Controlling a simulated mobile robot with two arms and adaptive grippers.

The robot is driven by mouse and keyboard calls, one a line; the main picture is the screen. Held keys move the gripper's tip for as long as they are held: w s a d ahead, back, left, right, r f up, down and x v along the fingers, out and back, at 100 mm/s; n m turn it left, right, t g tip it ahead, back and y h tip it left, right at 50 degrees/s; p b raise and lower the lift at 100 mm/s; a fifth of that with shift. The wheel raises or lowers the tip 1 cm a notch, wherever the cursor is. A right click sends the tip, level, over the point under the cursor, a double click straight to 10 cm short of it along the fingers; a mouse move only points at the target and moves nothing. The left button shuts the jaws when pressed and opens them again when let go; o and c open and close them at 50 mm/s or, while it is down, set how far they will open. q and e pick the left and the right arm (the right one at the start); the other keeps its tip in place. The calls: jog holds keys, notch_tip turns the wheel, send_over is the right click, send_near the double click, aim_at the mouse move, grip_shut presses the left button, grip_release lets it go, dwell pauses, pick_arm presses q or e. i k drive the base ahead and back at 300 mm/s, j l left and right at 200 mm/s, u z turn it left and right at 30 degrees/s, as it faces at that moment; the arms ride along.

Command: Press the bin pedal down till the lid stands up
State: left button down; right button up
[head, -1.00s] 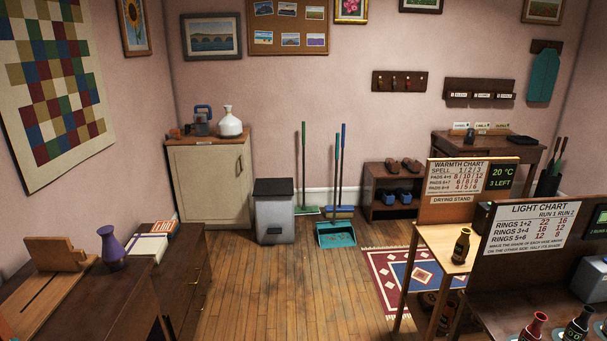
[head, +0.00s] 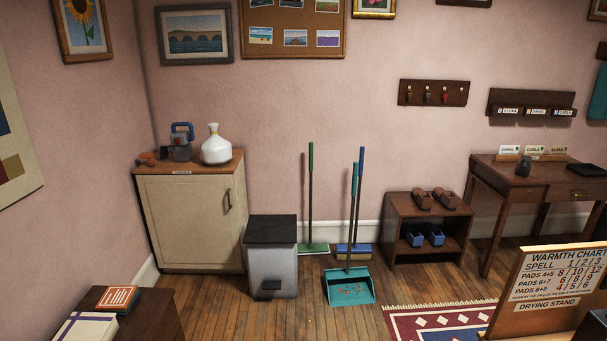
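The bin (head: 272,258) is a grey box with a dark lid (head: 271,229), standing on the wood floor against the right side of the cream cabinet. Its lid lies flat and shut. A dark pedal (head: 270,285) shows low on its front face. Neither of my grippers is in the head view, so whether they are open or shut does not show.
The cream cabinet (head: 192,222) stands left of the bin. A teal dustpan (head: 348,287) and brooms (head: 310,200) stand to its right. A dark desk (head: 150,310) is at the front left, the drying stand (head: 553,285) at the front right. Floor before the bin is clear.

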aim_at(267, 286)
jog(key=i+u, duration=0.15)
jog(key=i, duration=0.3)
jog(key=i+l+u, duration=0.15)
jog(key=i, duration=0.35)
jog(key=i+l+u, duration=0.15)
jog(key=i, duration=0.3)
jog(key=i+l+u, duration=0.15)
jog(key=i, duration=0.3)
jog(key=i+l+u, duration=0.2)
jog(key=i+l, duration=0.15)
jog(key=i+l+u, duration=0.15)
jog(key=i+l, duration=0.15)
jog(key=i+l+u, duration=0.2)
jog(key=l, duration=0.35)
jog(key=i+l+u, duration=0.15)
jog(key=i+l, duration=0.15)
jog(key=l, duration=0.2)
